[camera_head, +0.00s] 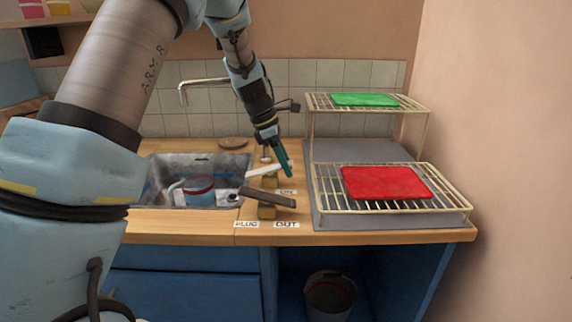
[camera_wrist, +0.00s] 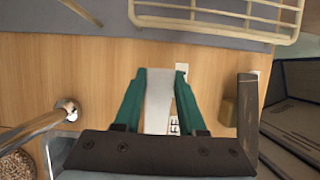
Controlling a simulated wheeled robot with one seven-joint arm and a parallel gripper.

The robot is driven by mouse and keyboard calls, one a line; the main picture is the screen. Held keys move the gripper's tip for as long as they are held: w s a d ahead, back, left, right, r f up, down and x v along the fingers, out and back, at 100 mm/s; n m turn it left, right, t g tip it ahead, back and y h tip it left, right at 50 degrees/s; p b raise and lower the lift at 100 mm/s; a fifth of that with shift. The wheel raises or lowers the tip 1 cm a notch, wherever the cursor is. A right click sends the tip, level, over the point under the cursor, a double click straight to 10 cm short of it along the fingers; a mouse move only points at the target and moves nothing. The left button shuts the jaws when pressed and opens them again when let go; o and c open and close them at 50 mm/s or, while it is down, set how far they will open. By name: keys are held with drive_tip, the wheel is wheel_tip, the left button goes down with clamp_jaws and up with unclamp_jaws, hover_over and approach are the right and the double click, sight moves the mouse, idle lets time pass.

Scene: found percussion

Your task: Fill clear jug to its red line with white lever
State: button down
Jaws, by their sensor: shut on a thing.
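The clear jug (camera_head: 198,190) stands in the sink (camera_head: 222,165), with a red band near its rim and a bluish look. The water level in it is too small to tell. The white lever (camera_head: 262,171) sits on a wooden block on the counter right of the sink. My gripper (camera_head: 287,170) is at the lever's right end. In the wrist view, the teal fingers of my gripper (camera_wrist: 159,88) are shut on the white lever (camera_wrist: 158,103), one on each side. The metal tap (camera_head: 203,82) reaches over the sink from the back; I cannot make out a stream.
A dark lever (camera_head: 268,197) on its own block stands just in front, near labels reading PLUG (camera_head: 246,224) and OUT (camera_head: 286,224). A wire rack (camera_head: 330,205) holds a red board (camera_head: 386,182); a green board (camera_head: 365,100) lies on the upper rack. A bucket (camera_head: 330,295) sits below.

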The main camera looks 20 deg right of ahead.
sight(276, 166)
drive_tip(key=shift+s+d+r+y+p, duration=0.1)
drive_tip(key=shift+y+p, duration=0.2)
drive_tip(key=shift+p, duration=0.6)
drive_tip(key=shift+f+t+y+p, duration=0.3)
drive_tip(key=shift+p, duration=0.4)
drive_tip(key=shift+c, duration=2.4)
unclamp_jaws()
drive_tip(key=b+v, duration=0.1)
drive_tip(key=v, duration=0.9)
drive_tip(key=shift+r+b, duration=0.3)
drive_tip(key=shift+b, duration=0.1)
